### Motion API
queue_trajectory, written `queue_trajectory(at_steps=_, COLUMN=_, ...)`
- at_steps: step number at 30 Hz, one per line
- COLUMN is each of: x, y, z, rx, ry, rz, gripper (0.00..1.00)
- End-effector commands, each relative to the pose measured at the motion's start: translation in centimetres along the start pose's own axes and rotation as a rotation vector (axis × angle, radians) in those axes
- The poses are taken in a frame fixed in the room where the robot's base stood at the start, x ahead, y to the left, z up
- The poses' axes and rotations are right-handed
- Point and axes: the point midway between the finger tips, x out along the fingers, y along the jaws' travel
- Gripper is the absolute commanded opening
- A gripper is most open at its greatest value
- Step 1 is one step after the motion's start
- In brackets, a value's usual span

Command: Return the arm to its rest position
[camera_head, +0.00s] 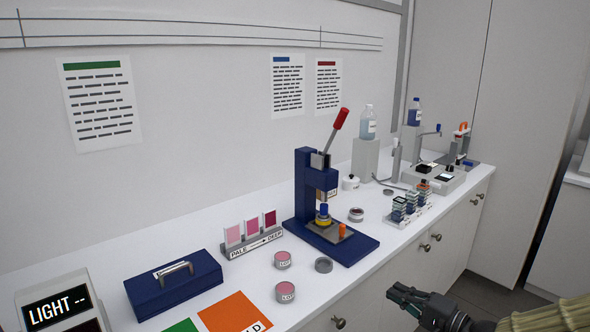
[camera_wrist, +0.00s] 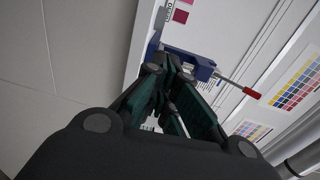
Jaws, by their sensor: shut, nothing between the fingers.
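My gripper (camera_head: 400,297) shows at the lower right of the head view, in front of the counter's front edge and apart from everything on it. My arm runs from it toward the right edge of the picture. In the wrist view the dark green fingers of my gripper (camera_wrist: 172,68) come together at their tips, with nothing held. Beyond them in that view lies the blue press (camera_wrist: 200,66) with its red-tipped lever.
Knobbed cabinet fronts (camera_head: 440,245) lie below.

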Motion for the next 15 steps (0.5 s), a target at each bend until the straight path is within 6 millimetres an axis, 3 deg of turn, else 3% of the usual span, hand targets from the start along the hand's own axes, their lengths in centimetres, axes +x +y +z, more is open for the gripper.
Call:
queue_trajectory(at_steps=8, x=0.6, y=3.7, z=2.5, rx=-0.023, ry=-0.004, rz=0.102, gripper=0.0)
queue_trajectory(at_steps=15, x=0.8, y=9.3, z=6.5, rx=-0.069, ry=-0.023, rz=0.263, gripper=0.0)
